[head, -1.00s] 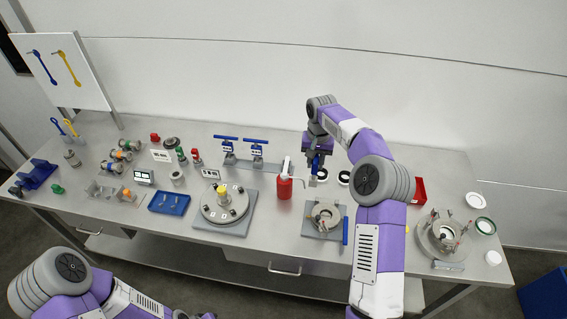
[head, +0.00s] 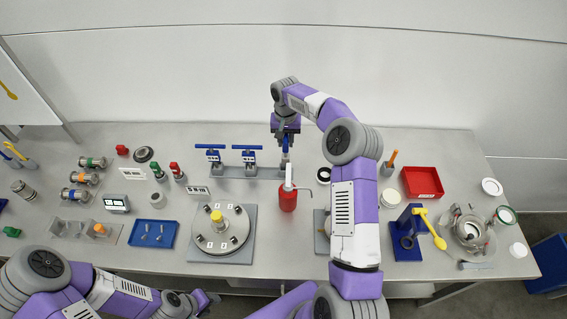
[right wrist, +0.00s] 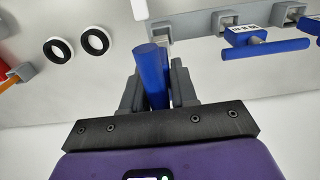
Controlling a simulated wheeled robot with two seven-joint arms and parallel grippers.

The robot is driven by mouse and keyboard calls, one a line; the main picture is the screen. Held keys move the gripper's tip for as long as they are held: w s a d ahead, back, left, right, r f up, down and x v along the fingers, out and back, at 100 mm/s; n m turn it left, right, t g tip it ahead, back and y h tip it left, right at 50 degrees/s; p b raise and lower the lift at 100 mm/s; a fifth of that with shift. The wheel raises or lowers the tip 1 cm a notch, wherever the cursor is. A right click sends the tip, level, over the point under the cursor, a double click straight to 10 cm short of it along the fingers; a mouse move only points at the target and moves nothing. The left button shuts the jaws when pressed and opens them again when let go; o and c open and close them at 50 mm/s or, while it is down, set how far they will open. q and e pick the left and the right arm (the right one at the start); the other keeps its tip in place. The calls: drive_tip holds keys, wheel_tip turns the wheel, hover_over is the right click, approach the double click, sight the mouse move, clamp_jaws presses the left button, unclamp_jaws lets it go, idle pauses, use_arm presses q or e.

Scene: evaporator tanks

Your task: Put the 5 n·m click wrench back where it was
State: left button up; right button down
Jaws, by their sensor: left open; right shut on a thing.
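The click wrench (head: 285,145) is held in my right gripper (head: 286,136), behind the red pump bottle; only part of it shows. In the right wrist view its blue handle (right wrist: 151,70) stands between the shut fingers (right wrist: 154,92). Its label is not visible. The grey wrench rack (head: 235,172) is just left of the gripper. Two blue-handled wrenches (head: 214,154) (head: 248,154) sit in it. In the right wrist view a grey holder (right wrist: 160,31) without a wrench shows close to the held handle's end; I cannot tell whether they touch. My left gripper (head: 207,301) is open, low at the front edge.
A red pump bottle (head: 288,198) stands right in front of the right gripper. Two black-and-white rings (right wrist: 77,45) lie beside the rack. A round flanged fixture (head: 222,235), a blue tray (head: 153,233) and a red bin (head: 423,182) stand on the bench.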

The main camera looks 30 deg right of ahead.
sight(285, 156)
drive_tip(key=f, duration=0.3)
drive_tip(key=shift+w+f, duration=0.3)
drive_tip(key=shift+w, duration=0.1)
drive_tip(key=shift+s+f+p, duration=0.3)
drive_tip(key=shift+f+p, duration=0.05)
drive_tip(key=shift+f, duration=0.5)
drive_tip(key=f, duration=0.2)
drive_tip(key=shift+w+f, duration=0.25)
drive_tip(key=shift+f, duration=0.15)
drive_tip(key=shift+s, duration=0.1)
drive_tip(key=c, duration=0.9)
unclamp_jaws()
drive_tip(key=shift+f, duration=0.15)
wheel_tip(285, 156, up, 12)
drive_tip(key=shift+r+b, duration=0.2)
drive_tip(key=shift+b, duration=0.15)
